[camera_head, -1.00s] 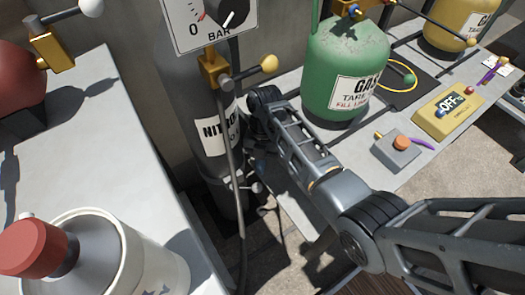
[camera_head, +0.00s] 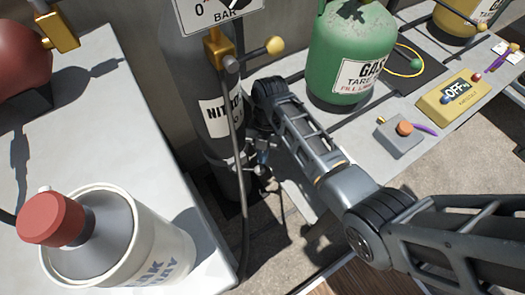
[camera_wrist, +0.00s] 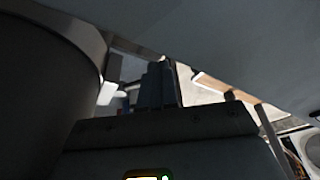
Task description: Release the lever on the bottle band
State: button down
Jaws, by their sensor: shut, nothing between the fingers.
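The grey nitrogen bottle (camera_head: 218,112) stands upright, left of centre in the head view. In the wrist view a large dark curved surface, apparently the bottle (camera_wrist: 45,90), fills the left, with a paler band-like rim (camera_wrist: 92,35) along its upper edge. My arm bends down beside the bottle's right side. My gripper (camera_wrist: 160,82) shows as dark fingers in the middle of the wrist view, shut and empty, close to the bottle. A small pale piece (camera_wrist: 109,84) lies left of the fingers; I cannot tell whether it is the lever. Contact cannot be made out.
A grey hose (camera_head: 238,130) hangs in front of the bottle from the brass valve (camera_head: 217,50). A white can with red cap (camera_head: 120,240) stands on the left bench (camera_head: 90,130). The green gas cylinder (camera_head: 350,50) and yellow OFF box (camera_head: 452,100) are on the right bench.

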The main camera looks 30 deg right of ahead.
aim_at(263, 172)
jog(key=shift+s, duration=0.15)
jog(key=m+p, duration=0.1)
jog(key=s+m+p, duration=0.1)
jog(key=p, duration=0.1)
jog(key=shift+s+a+r, duration=0.2)
jog(key=shift+a, duration=0.05)
jog(key=m+p, duration=0.1)
jog(key=s+a+m+t+p, duration=0.1)
jog(key=shift+s+m+y+p, duration=0.3)
jog(key=shift+p, duration=0.1)
jog(key=m+p, duration=0.1)
jog(key=s+a+m+p, duration=0.1)
jog(key=shift+s+a+f+m+t, duration=0.2)
jog(key=shift+m+t, duration=0.1)
jog(key=shift+t, duration=0.1)
jog(key=shift+s+a, duration=0.3)
jog(key=shift+a, duration=0.05)
jog(key=shift+p, duration=0.3)
